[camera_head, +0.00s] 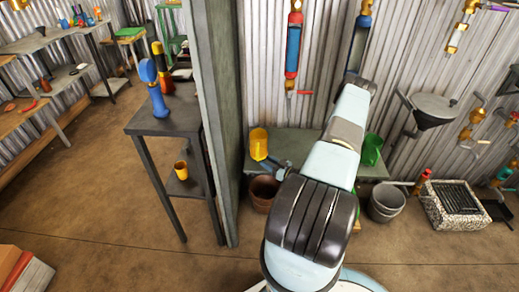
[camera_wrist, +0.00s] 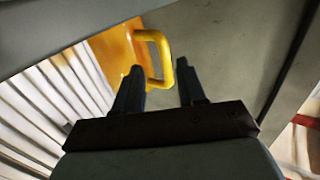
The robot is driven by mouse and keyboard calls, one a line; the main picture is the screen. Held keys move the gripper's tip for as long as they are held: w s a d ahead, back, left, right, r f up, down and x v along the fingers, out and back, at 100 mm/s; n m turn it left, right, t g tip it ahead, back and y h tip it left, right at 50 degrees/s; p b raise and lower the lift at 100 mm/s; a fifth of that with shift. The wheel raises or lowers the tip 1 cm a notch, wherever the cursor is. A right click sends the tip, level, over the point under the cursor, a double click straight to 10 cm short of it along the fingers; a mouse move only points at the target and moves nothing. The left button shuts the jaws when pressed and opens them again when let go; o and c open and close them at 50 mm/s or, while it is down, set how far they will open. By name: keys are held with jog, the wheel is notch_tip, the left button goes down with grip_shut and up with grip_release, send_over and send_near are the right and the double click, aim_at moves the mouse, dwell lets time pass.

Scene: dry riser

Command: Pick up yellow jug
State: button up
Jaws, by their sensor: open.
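The yellow jug (camera_head: 258,143) stands on a low grey-green bench (camera_head: 312,140) against the corrugated wall, just right of the grey post. In the wrist view the jug's orange-yellow body (camera_wrist: 118,47) is at the upper left, with its looped yellow handle (camera_wrist: 167,53) towards the right. My gripper (camera_wrist: 159,70) is open, its two dark fingers pointing at the handle. The handle's near end appears between the fingertips in the picture; I cannot tell whether they touch it.
A green container (camera_head: 371,150) is on the bench right of my arm. A brown pot (camera_head: 264,193) and a grey bucket (camera_head: 386,201) stand on the floor. The grey post (camera_head: 219,120) rises close left of the jug. A small yellow cup (camera_head: 181,170) sits on the stand's shelf.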

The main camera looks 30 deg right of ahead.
aim_at(258, 161)
jog(key=shift+a+x, duration=0.15)
jog(key=shift+x, duration=1.35)
jog(key=shift+a+x, duration=0.15)
jog(key=shift+x, duration=1.35)
jog(key=shift+s, duration=0.15)
jog(key=shift+c, duration=0.2)
grip_shut()
